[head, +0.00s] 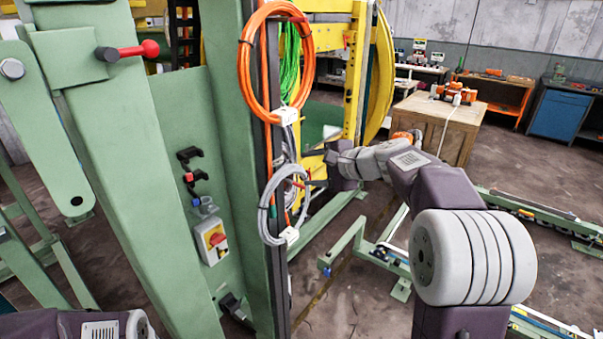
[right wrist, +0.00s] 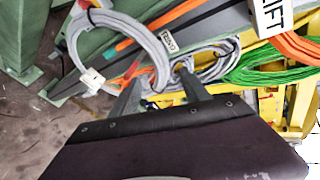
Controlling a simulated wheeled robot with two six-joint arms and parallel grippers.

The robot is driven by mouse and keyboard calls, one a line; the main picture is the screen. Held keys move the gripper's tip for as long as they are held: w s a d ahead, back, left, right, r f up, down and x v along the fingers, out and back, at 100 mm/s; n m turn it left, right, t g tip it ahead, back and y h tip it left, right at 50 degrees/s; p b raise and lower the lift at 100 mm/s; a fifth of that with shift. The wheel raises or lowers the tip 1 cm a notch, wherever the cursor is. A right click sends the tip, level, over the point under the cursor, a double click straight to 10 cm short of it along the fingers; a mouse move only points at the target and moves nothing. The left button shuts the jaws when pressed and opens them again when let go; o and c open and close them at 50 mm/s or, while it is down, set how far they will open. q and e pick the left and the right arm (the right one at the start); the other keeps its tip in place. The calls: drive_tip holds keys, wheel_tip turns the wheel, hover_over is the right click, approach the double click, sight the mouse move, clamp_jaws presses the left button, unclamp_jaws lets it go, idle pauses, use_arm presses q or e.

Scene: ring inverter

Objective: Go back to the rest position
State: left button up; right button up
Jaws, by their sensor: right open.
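My right gripper (head: 312,170) is beside the grey cable coil (head: 272,207) that hangs on the green machine's post. In the right wrist view its two fingers (right wrist: 158,84) are apart, with cables behind them. The grey coil (right wrist: 78,42) shows to the left there, and part of its loop passes near the fingers. I cannot tell whether they touch. Nothing is clearly held between the fingers. My right arm reaches in from the right of the head view. Only a link of my left arm shows at the lower left; my left gripper is out of view.
The green machine frame (head: 118,150) fills the left, with a red-knobbed lever (head: 140,49) and a switch box (head: 211,241). An orange cable coil (head: 243,62) and green cable (head: 291,62) hang above the grey coil. Low green rails (head: 345,245) stand on the floor; a wooden crate (head: 440,120) stands behind.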

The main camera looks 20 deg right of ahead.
drive_tip(key=v, duration=0.3)
drive_tip(key=shift+s+d+r, duration=0.1)
drive_tip(key=shift+s+r, duration=0.15)
drive_tip(key=s+a+f+n+g+y, duration=0.1)
drive_tip(key=s+a+f+n+g, duration=0.15)
drive_tip(key=a, duration=0.45)
drive_tip(key=s+a+f+n+g+h, duration=0.1)
drive_tip(key=s+a+f+g, duration=0.1)
drive_tip(key=s+f, duration=0.35)
drive_tip(key=s+a+f+n+g, duration=0.1)
drive_tip(key=s+a+f+g, duration=0.15)
drive_tip(key=f, duration=0.55)
drive_tip(key=s+d+f+n+g+h, duration=0.1)
drive_tip(key=s+d+f+n+h, duration=0.2)
drive_tip(key=s+f, duration=0.4)
drive_tip(key=s+d+f+n+g+h, duration=0.2)
drive_tip(key=s+d+f+n, duration=0.3)
drive_tip(key=s+f+n, duration=0.2)
drive_tip(key=shift+s+d+n+h, duration=0.2)
drive_tip(key=shift+s+n+h, duration=0.2)
drive_tip(key=shift+s, duration=0.6)
